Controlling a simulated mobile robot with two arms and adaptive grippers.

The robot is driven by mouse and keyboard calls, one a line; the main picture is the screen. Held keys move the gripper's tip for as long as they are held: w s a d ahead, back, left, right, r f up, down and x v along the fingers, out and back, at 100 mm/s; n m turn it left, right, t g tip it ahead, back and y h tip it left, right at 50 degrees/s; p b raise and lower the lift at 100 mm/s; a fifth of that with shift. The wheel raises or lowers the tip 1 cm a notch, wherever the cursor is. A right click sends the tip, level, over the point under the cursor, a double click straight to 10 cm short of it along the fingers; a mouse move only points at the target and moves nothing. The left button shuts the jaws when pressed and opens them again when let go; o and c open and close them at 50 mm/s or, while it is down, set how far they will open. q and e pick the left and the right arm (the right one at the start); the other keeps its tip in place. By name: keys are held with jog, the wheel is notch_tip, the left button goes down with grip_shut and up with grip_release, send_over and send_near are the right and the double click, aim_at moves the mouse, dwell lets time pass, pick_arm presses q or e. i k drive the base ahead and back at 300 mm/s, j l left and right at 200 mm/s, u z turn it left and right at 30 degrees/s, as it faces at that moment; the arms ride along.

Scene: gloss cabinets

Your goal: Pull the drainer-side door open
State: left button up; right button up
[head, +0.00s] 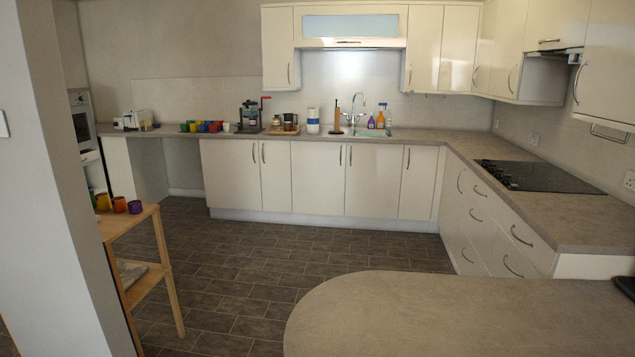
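The run of base cabinets under the back worktop has several shut cream doors. Below the sink (372,133) are a door on the left (317,180), a wider door (374,183) beside it, and a narrow door (417,184) near the corner. The first two have upright bar handles side by side at their meeting edges; the narrow door has its handle at the upper left. Farther left are a wide door (228,176) and a narrow door (275,177), both shut. I cannot make out which side the drainer is on. Neither gripper is in view.
A rounded worktop (460,318) fills the near right. A wooden shelf stand (150,262) with coloured cups and a pale wall (60,190) stand at the left. Right-hand drawers (488,225) are shut. The tiled floor (255,260) between is clear.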

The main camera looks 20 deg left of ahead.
aim_at(319, 168)
jog(key=i+j+u, duration=0.3)
jog(key=j+u, duration=0.15)
jog(key=j, duration=0.35)
jog(key=i+j+u, duration=0.45)
jog(key=j, duration=0.25)
jog(key=i+j+u, duration=0.45)
jog(key=i+j+z, duration=0.15)
jog(key=i+z, duration=0.2)
jog(key=i, duration=0.15)
jog(key=i+j+z, duration=0.4)
jog(key=i+l+z, duration=0.1)
jog(key=i, duration=0.6)
jog(key=i+l+z, duration=0.15)
jog(key=i, duration=0.55)
jog(key=i+l+z, duration=0.1)
jog(key=i, duration=0.6)
jog(key=i+z, duration=0.15)
jog(key=i, duration=0.6)
jog(key=i+j+z, duration=0.1)
jog(key=i, duration=0.6)
jog(key=i+j+z, duration=0.15)
jog(key=i, duration=0.55)
